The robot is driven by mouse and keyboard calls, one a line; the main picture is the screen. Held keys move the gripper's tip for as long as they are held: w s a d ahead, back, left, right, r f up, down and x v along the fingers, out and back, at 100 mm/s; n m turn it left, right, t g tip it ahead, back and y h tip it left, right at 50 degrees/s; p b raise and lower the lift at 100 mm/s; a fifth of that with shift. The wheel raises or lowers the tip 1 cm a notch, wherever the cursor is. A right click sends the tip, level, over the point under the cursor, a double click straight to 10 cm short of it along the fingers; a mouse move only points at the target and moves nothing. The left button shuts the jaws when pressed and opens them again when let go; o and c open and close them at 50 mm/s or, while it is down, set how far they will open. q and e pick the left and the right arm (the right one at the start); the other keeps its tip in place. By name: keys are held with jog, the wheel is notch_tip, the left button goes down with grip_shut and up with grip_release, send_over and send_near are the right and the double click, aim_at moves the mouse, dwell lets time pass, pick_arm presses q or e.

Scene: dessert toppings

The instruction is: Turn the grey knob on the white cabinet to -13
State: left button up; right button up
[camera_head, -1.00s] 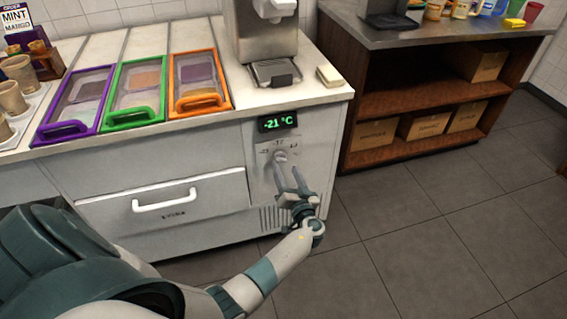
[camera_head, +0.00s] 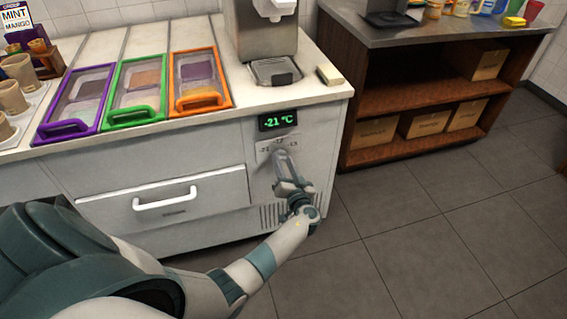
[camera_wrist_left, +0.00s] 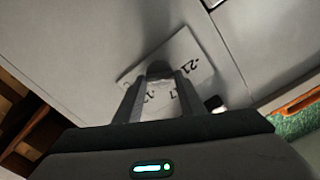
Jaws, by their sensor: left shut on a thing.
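The white cabinet (camera_head: 225,150) has a green digital display (camera_head: 278,121) reading -21 °C. Below it is a pale dial plate (camera_head: 264,147) with temperature marks, which also shows in the left wrist view (camera_wrist_left: 205,72). The grey knob (camera_wrist_left: 159,68) sits on this plate between my fingers. In the head view my fingers mostly hide it. My left gripper (camera_head: 282,158) is shut on the knob, with one finger on each side; it also shows in the left wrist view (camera_wrist_left: 158,92). My right gripper is not in view.
A drawer with a white handle (camera_head: 165,200) is left of the knob, and a vent grille (camera_head: 270,217) is below. Purple, green and orange framed bins (camera_head: 198,80) and a dispenser (camera_head: 265,35) are on top. Brown shelves (camera_head: 420,95) stand to the right; the floor in front is clear.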

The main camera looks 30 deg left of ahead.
pick_arm(q)
jog(key=m+b, duration=0.3)
jog(key=m, duration=0.2)
jog(key=shift+f+m, duration=0.15)
jog(key=shift+m, duration=0.25)
jog(key=m, duration=0.2)
jog(key=shift+m, duration=0.3)
jog(key=m, duration=0.2)
jog(key=shift+m, duration=0.4)
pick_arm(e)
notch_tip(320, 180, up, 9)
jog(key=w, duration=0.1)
pick_arm(q)
jog(key=m, duration=0.2)
jog(key=shift+d+m, duration=0.1)
jog(key=shift+m, duration=0.3)
jog(key=m+p, duration=0.1)
jog(key=m, duration=0.1)
jog(key=shift+m, duration=0.3)
jog(key=m+p, duration=0.2)
jog(key=m, duration=0.4)
jog(key=shift+f, duration=0.15)
jog(key=shift+f+m+p, duration=0.1)
jog(key=shift+m+p, duration=0.35)
jog(key=shift+m, duration=0.25)
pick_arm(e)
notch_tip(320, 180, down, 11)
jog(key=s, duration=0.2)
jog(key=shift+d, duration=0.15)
